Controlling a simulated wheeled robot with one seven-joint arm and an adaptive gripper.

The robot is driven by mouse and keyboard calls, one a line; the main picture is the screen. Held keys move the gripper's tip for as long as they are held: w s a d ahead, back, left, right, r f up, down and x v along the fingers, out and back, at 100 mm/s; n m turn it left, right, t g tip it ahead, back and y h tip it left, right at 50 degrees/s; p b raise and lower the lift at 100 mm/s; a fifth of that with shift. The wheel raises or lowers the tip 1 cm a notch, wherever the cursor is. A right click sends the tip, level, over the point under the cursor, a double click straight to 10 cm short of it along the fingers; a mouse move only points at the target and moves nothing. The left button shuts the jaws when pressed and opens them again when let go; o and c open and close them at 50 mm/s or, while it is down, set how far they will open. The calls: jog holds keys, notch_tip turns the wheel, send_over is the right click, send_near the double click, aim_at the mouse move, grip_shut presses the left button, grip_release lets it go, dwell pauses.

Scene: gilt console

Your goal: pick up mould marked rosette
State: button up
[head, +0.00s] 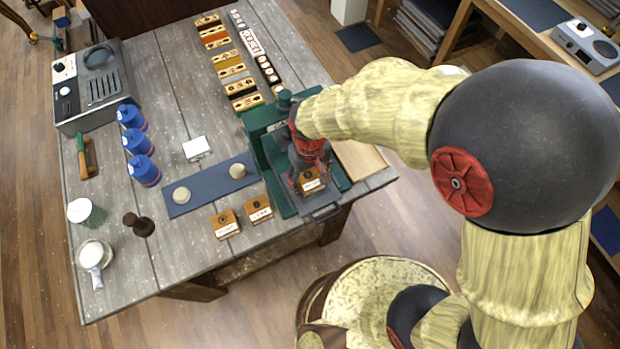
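Three small wooden moulds with white labels are in the head view. One mould (225,226) and a second mould (258,210) sit on the table near its front edge. A third mould (311,184) is at the green press (277,185), directly below my gripper (307,172). The label writing is too small to read, so I cannot tell which mould is marked rosette. My gripper points down over the press, with its fingers close around or just behind the third mould. The fingers are dark and partly hidden, so their opening and any contact are unclear.
A blue mat (210,184) with two pale round pieces lies left of the press. Blue bottles (138,142), a grey radio-like box (95,85) and rows of small blocks (230,65) stand farther off. Bare table (180,240) lies left of the moulds.

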jog(key=c, duration=0.9)
